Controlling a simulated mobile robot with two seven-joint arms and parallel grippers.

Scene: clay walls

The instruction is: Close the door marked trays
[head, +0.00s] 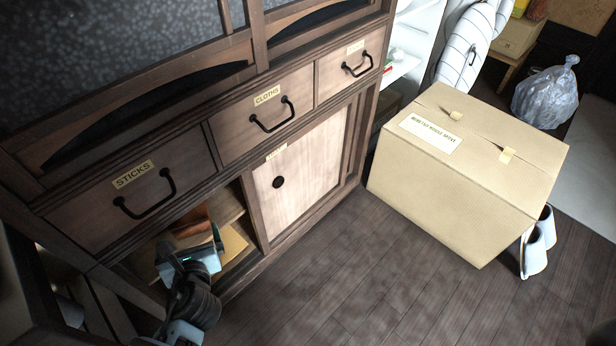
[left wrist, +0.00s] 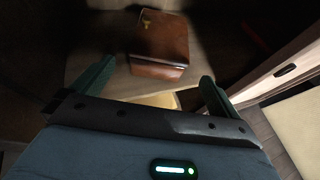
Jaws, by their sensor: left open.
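The pale wooden sliding door (head: 312,172) is in the lower part of the dark cabinet, with a round black pull (head: 278,182) near its left edge. Its small label (head: 276,152) is too small to read. To its left the lower compartment is open, showing a shelf (head: 226,205) and brown items. My left gripper (head: 203,250) is open at this opening, left of the door and apart from it. In the left wrist view its fingers (left wrist: 153,82) are spread and empty, facing a brown box-like item (left wrist: 160,42) on a shelf. My right gripper is not in view.
Drawers marked sticks (head: 140,200) and cloths (head: 265,117) sit above, with protruding black handles. A large cardboard box (head: 455,190) stands on the floor to the right. The wooden floor (head: 330,285) before the door is clear.

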